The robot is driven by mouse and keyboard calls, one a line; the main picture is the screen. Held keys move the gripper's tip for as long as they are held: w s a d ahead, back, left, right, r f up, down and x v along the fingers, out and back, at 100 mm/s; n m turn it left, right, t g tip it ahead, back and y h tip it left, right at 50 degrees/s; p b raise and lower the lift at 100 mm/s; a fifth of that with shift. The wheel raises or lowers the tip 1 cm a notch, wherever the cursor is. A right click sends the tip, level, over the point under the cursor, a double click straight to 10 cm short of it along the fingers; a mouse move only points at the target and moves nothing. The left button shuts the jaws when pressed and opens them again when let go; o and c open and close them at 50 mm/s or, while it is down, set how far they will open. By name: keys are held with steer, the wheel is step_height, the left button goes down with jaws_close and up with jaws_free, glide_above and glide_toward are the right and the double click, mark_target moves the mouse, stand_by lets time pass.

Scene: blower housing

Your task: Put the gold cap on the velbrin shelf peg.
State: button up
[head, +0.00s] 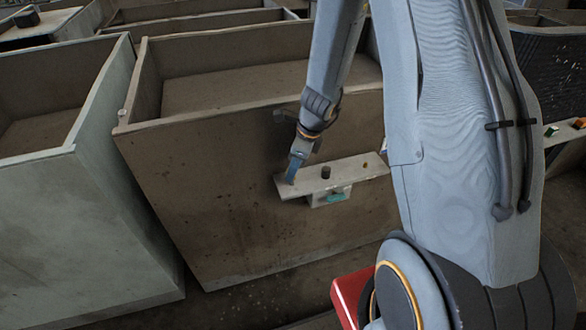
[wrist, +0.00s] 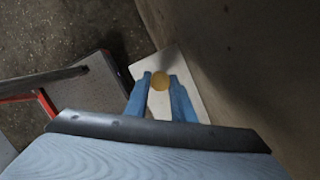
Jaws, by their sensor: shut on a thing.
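A pale narrow shelf (head: 310,182) is fixed to the outer front wall of a large brown bin. My gripper (head: 292,176) points down at the shelf's left end.
The brown bin's wall (head: 200,180) stands close beside my gripper. A pale grey-green bin (head: 85,215) is on the left. A dark mesh crate (head: 550,75) and a ledge with small coloured pieces (head: 568,131) are at the right. My arm covers much of the head view.

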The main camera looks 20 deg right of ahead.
steer(key=shift+f+b, duration=1.2)
steer(key=shift+f, duration=0.2)
steer(key=o, duration=1.1)
steer(key=shift+r, duration=0.1)
steer(key=v, duration=0.7)
steer(key=shift+r+p, duration=0.3)
steer(key=shift+p, duration=0.15)
steer(key=shift+d, duration=0.1)
